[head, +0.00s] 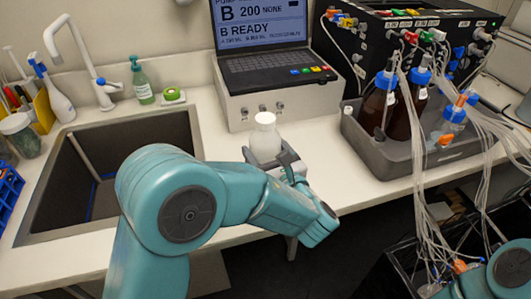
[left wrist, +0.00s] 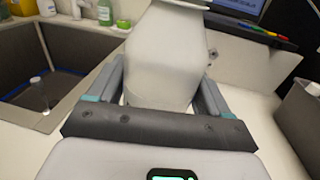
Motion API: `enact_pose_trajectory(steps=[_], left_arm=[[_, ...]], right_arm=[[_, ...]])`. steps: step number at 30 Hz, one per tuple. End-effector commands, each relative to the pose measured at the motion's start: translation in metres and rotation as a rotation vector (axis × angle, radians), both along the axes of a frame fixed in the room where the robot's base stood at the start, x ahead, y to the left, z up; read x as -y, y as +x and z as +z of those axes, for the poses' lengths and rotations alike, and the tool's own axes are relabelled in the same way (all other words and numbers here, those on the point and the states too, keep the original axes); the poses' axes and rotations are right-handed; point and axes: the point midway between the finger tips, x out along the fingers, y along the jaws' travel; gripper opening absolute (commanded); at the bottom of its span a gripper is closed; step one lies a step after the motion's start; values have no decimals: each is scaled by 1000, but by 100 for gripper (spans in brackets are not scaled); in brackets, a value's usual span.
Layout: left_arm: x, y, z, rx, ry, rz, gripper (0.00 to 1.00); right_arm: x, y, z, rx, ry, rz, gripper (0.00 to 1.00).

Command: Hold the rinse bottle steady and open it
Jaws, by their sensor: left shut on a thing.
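The rinse bottle (head: 265,140) is a translucent white bottle with a white cap (head: 265,119). It stands upright at the counter's front, before the pump controller. My left gripper (head: 276,163) is shut around its lower body. In the left wrist view the bottle (left wrist: 165,60) fills the space between the two fingers of my left gripper (left wrist: 155,98). The cap is on the bottle in the head view. Part of my right arm shows at the lower right of the head view, but its gripper is not in view.
A sink (head: 110,180) lies left of the bottle. The pump controller (head: 280,95) with a screen stands behind it. A grey tray (head: 375,162) with brown bottles and tubing is to the right. Loose tubes hang over the counter's right edge. Some counter beside the bottle is clear.

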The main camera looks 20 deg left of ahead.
Motion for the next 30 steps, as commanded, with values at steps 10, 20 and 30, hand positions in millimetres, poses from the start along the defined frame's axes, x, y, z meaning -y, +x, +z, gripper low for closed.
enact_pose_trajectory(steps=[10,20,30], left_arm=[[0,1,82,10,-6,0,44],[0,0,170,6,-4,-1,44],[0,1,194,1,-1,0,44]], right_arm=[[0,0,7,0,0,0,43],[0,0,15,0,0,0,43],[0,0,17,0,0,0,43]])
